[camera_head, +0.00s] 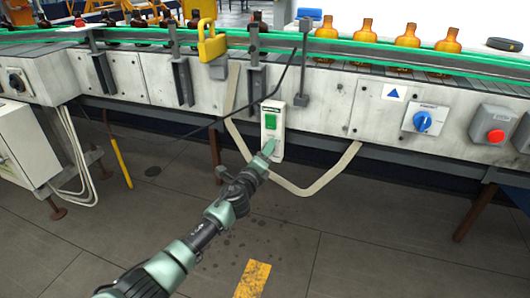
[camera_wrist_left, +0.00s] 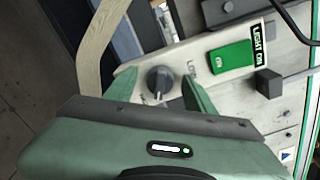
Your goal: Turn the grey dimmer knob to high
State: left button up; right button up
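The grey dimmer knob (camera_wrist_left: 160,79) shows in the left wrist view on the face of a white switch box (camera_head: 279,150). Lettering beginning "LO" lies beside it; a second label is mostly cut off by my gripper. A green panel (camera_head: 271,121) with a "LIGHT ON" label is on the same box, also in the left wrist view (camera_wrist_left: 230,58). My left gripper (camera_head: 270,148) is at the lower part of the box, and its fingers hide the knob in the head view. In the left wrist view its fingers are open, one on each side of the knob, with gaps visible. My right gripper is not in view.
A conveyor with a green rail (camera_head: 340,42) and amber bottles (camera_head: 407,36) runs above the box. A yellow padlock (camera_head: 212,42), a blue rotary switch (camera_head: 423,121) and a red button (camera_head: 495,136) are on its front. A beige strap (camera_head: 323,182) hangs around the box. The floor in front is clear.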

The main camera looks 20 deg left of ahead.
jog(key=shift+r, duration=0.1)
pick_arm(q)
jog(key=s+p, duration=0.2)
jog(key=s, duration=0.5)
jog(key=shift+s, duration=0.4)
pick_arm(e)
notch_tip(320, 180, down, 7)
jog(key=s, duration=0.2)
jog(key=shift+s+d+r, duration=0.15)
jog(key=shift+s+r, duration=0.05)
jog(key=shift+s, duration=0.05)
pick_arm(q)
jog(key=shift+a+f, duration=0.1)
jog(key=shift+a, duration=0.05)
